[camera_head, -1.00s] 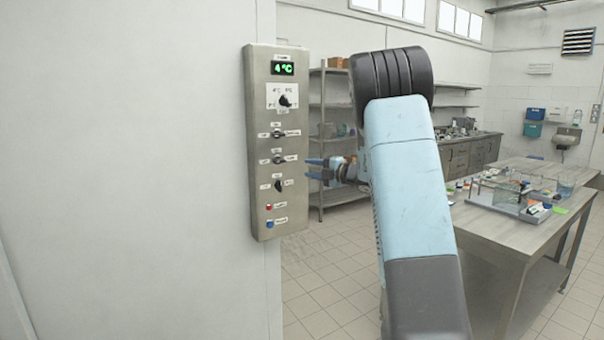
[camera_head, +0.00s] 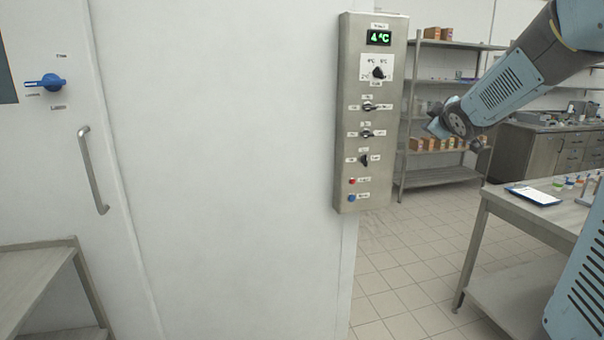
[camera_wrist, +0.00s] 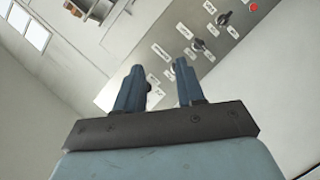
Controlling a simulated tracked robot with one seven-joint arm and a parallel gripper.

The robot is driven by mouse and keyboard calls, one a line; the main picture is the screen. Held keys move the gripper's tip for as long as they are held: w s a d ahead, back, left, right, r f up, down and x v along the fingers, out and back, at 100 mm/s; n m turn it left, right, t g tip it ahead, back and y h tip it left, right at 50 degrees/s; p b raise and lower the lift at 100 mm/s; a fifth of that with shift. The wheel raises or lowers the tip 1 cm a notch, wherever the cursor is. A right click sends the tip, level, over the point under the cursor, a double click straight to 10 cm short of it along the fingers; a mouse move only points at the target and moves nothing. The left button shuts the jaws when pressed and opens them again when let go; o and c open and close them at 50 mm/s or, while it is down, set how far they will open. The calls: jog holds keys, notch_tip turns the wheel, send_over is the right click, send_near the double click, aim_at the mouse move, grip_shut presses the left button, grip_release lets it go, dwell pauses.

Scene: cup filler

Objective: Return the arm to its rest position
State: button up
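My gripper shows in the wrist view (camera_wrist: 158,88) with its two blue fingers apart and nothing between them. In the head view my gripper (camera_head: 437,124) is small and partly hidden by the wrist, to the right of the control panel and apart from it. My arm reaches in from the upper right and is bent. The steel control panel (camera_head: 345,105) hangs on the white wall with a green display reading 4 °C, knobs, switches, and a red and a blue button. The panel (camera_wrist: 205,15) also shows tilted behind the fingers in the wrist view.
A steel table (camera_head: 508,203) with a clipboard and small items stands at the right. Shelves (camera_head: 440,80) with boxes stand behind my arm. A door handle (camera_head: 92,170), a blue knob (camera_head: 50,82) and a low bench (camera_head: 35,262) are at the left. The tiled floor between is clear.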

jog(key=s+a+f+m+g, duration=0.3)
jog(key=s, duration=0.9)
jog(key=s+a+f+m+g, duration=0.3)
jog(key=s+a+f, duration=0.1)
jog(key=s, duration=0.7)
jog(key=s+a+f+m+g+y, duration=0.1)
jog(key=s+a+f+m+g, duration=0.2)
jog(key=s, duration=0.9)
jog(key=shift+s+a+f+m+g, duration=0.35)
jog(key=shift+a+f+m, duration=0.15)
jog(key=shift+a+f, duration=0.2)
